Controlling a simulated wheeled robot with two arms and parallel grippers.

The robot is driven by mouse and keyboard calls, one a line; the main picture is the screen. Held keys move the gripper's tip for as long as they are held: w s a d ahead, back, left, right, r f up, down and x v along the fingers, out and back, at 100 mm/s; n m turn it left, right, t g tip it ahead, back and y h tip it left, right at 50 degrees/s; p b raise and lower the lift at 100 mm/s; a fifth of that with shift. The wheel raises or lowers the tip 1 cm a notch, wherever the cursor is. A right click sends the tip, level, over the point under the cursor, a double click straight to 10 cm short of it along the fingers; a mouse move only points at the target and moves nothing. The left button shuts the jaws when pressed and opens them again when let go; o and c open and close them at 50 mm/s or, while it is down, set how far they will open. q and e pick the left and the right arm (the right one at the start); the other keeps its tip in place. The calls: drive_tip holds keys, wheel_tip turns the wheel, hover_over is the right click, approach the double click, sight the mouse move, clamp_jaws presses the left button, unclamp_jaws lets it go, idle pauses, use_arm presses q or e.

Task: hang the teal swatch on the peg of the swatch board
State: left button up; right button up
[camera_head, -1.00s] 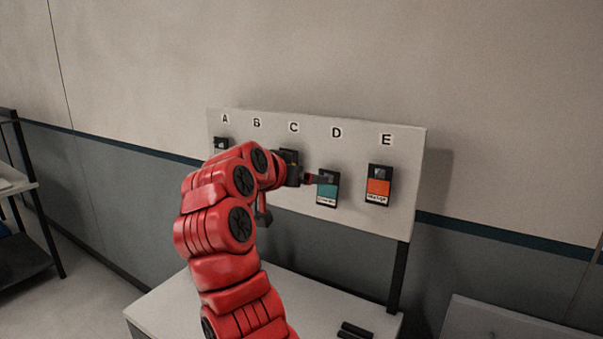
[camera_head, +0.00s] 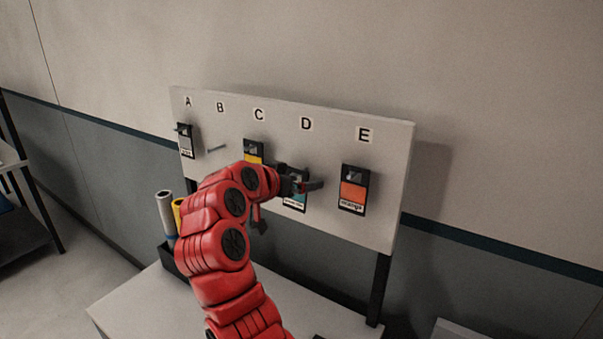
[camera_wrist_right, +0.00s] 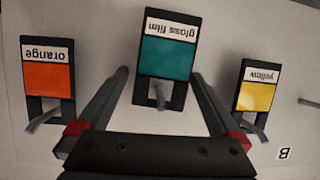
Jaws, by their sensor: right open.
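The teal swatch (camera_head: 293,203) hangs under letter D on the swatch board (camera_head: 335,135). In the right wrist view, which is upside down, the teal swatch (camera_wrist_right: 166,58) carries a "gloss film" label, and a peg (camera_wrist_right: 160,95) sticks out through its frame opening. My right gripper (camera_head: 312,186) is in front of this swatch and partly hides it in the head view. In the wrist view its two fingers (camera_wrist_right: 158,77) are spread, one on each side of the swatch, with visible gaps. My left gripper is not in view.
An orange swatch (camera_head: 353,195) hangs under E, a yellow one (camera_head: 253,157) under C, and a pale one (camera_head: 185,142) under A. The peg under B (camera_head: 217,149) is bare. Rolls (camera_head: 165,213) stand in a dark holder on the table (camera_head: 135,300).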

drive_tip(key=shift+s+a, duration=0.1)
drive_tip(key=c, duration=1.2)
drive_tip(key=o, duration=1.2)
drive_tip(key=shift+s+a+r, duration=0.1)
drive_tip(key=shift+s+a, duration=0.05)
drive_tip(key=shift+s, duration=0.05)
drive_tip(key=b+v, duration=0.6)
drive_tip(key=v, duration=1)
drive_tip(key=shift+s+r, duration=0.15)
drive_tip(key=shift+s, duration=0.25)
drive_tip(key=shift+a, duration=0.15)
